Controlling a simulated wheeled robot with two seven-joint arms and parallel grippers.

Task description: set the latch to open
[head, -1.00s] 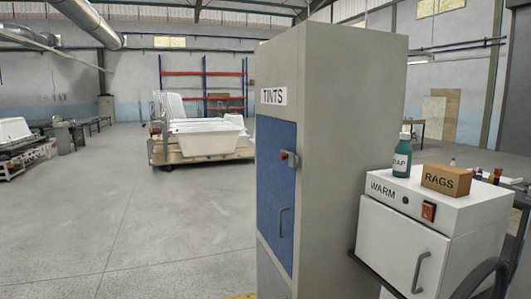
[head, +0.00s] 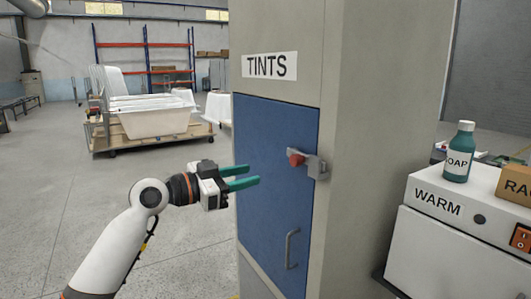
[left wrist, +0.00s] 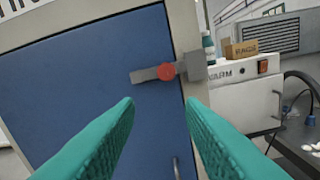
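The latch (head: 309,163) is a grey metal bar with a red knob (head: 296,159) at the right edge of the blue cabinet door (head: 272,205). In the left wrist view the latch bar (left wrist: 147,76) lies nearly level across the door's edge, with its red knob (left wrist: 166,71) near the middle. The door is shut. My left gripper (head: 253,176) has teal fingers, spread apart and empty, pointing at the door. It is left of the latch and apart from it. In the left wrist view the fingertips (left wrist: 160,104) are below the knob. My right gripper is not in view.
The grey TINTS cabinet (head: 385,130) has a door handle (head: 290,249) below the latch. A white WARM cabinet (head: 440,255) stands to the right, with a soap bottle (head: 458,158) and rags box (head: 515,186) on top. Clear floor (head: 60,200) lies at left.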

